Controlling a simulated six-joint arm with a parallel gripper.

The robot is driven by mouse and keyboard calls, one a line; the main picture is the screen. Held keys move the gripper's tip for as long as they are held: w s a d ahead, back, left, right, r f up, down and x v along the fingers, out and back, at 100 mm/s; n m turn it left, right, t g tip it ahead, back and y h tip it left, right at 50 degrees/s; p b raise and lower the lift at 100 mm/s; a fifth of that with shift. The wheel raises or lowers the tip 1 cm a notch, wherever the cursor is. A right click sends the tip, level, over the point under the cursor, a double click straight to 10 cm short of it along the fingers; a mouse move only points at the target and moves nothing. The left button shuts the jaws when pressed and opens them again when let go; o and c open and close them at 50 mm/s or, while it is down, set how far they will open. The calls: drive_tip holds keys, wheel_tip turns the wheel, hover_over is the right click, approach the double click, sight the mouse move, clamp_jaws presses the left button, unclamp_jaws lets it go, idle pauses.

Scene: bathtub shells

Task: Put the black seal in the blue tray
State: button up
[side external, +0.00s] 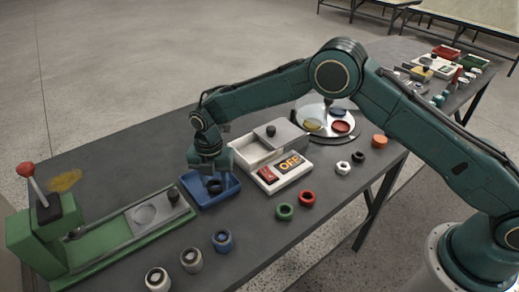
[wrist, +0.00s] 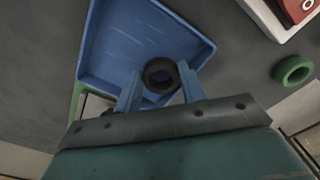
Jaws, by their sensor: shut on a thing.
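The blue tray (side external: 226,199) sits on the dark table, left of the white box with the OFF sign. It also shows in the wrist view (wrist: 122,42), with its floor empty apart from what is over its near part. My gripper (side external: 212,178) points down over the tray. Its two fingers are shut on the black seal (wrist: 160,75), a dark ring also visible in the side view (side external: 214,187). The seal is within the tray's outline near its near edge in the wrist view. I cannot tell whether it touches the tray floor.
A green press (side external: 40,235) with a red-knobbed lever stands at the left. The white box (side external: 272,178) is close on the tray's right. Several small cylinders (side external: 191,259) stand at the front.

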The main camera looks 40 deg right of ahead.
sight(215, 182)
drive_tip(key=shift+f, duration=0.45)
drive_tip(key=shift+f, duration=0.1)
drive_tip(key=o, duration=0.8)
drive_tip(key=shift+c, duration=0.2)
wheel_tip(215, 182, up, 12)
idle(0.6)
